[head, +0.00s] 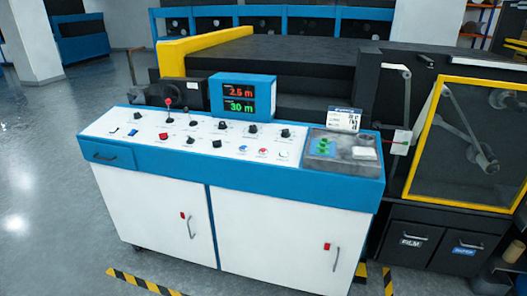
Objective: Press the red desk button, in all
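A control desk (150,160) with a blue frame and white top and doors stands in the middle of the head view. On its top are two small red controls: one at the left (163,136) and one right of the middle (263,152), in a row with white ones. A lever with a red ball knob (168,102) stands upright near the back edge. The controls are too small to tell which is pressed. Neither of my grippers is in view.
A display (240,97) on the desk reads 2.5 m and 30 m. A dark machine with a yellow-framed door (470,140) stands at right. Open floor (50,200) lies at left.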

